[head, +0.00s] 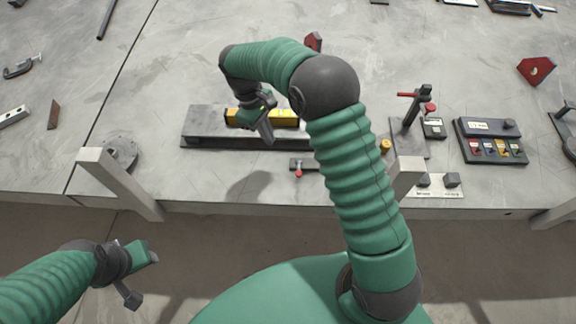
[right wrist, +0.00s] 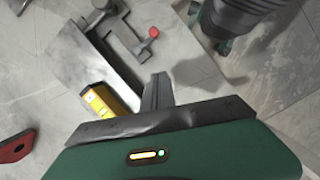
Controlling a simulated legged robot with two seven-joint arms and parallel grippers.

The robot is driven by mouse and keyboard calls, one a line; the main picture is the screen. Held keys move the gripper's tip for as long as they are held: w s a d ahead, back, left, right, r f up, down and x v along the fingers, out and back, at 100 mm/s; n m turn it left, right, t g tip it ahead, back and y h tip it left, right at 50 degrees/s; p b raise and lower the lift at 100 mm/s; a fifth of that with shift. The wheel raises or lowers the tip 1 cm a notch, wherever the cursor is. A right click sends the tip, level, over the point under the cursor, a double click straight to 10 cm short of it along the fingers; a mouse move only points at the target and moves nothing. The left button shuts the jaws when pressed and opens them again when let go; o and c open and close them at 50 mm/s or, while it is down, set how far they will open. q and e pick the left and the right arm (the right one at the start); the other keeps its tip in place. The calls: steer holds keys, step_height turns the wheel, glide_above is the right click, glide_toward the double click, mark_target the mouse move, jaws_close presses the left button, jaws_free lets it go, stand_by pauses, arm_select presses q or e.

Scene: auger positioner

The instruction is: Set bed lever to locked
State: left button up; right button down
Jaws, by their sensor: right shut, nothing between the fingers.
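A small lever with a red knob (head: 298,173) sits on a dark bracket just in front of the long grey bed (head: 205,127). The knob (right wrist: 154,32) also shows in the right wrist view, at the end of a bracket beside the bed (right wrist: 90,50). I cannot tell which setting the lever is in. A yellow block (head: 285,117) lies on the bed. My right gripper (head: 268,133) is shut and empty above the bed, apart from the lever; its fingers (right wrist: 157,92) show in the right wrist view. My left gripper (head: 141,275) is open and empty, low in front of the table.
To the right stand a post with a red handle (head: 408,95), a panel with coloured buttons (head: 491,143) and a pale label plate (head: 437,187). A round dark disc (head: 121,151) lies left of the bed. My right arm hides part of the bed's right side.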

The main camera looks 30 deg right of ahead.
glide_toward(299, 168)
steer(key=a+f, duration=0.1)
steer(key=a, duration=0.1)
steer(key=w+a+f, duration=0.1)
steer(key=a+f, duration=0.1)
steer(key=shift+w+f+p, duration=0.1)
steer(key=shift+w+p, duration=0.05)
steer(key=shift+p, duration=0.2)
steer(key=s+d, duration=0.1)
steer(key=s, duration=0.1)
steer(key=s+d+f+p, duration=0.1)
steer(key=shift+s+d+f, duration=0.1)
steer(key=shift+s+f, duration=0.1)
steer(key=shift+s, duration=0.15)
steer(key=shift+w, duration=0.1)
